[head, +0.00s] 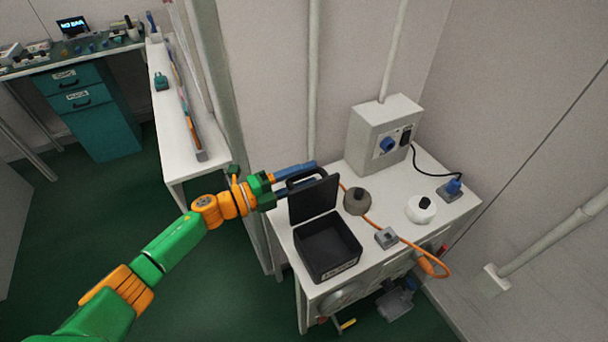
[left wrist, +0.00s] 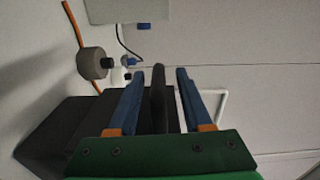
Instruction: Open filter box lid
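The black filter box (head: 328,263) stands on the white table, with a pale label on its front. Its black lid (head: 313,200) stands up at the back edge, so the box is open and its dark inside shows. A handle loop (head: 305,174) is at the lid's top. My left gripper (head: 303,177) is at this handle, with its blue fingers on either side. In the left wrist view, a dark upright bar, seemingly the handle (left wrist: 158,98), stands between the fingers (left wrist: 168,75), with a gap on both sides. The gripper is open. My right gripper is out of view.
A grey control box (head: 383,135) with a blue knob stands at the table's back. A grey-brown round weight (head: 356,201), a white round piece (head: 421,209), a small grey block (head: 386,238) and an orange cable (head: 410,245) lie right of the filter box.

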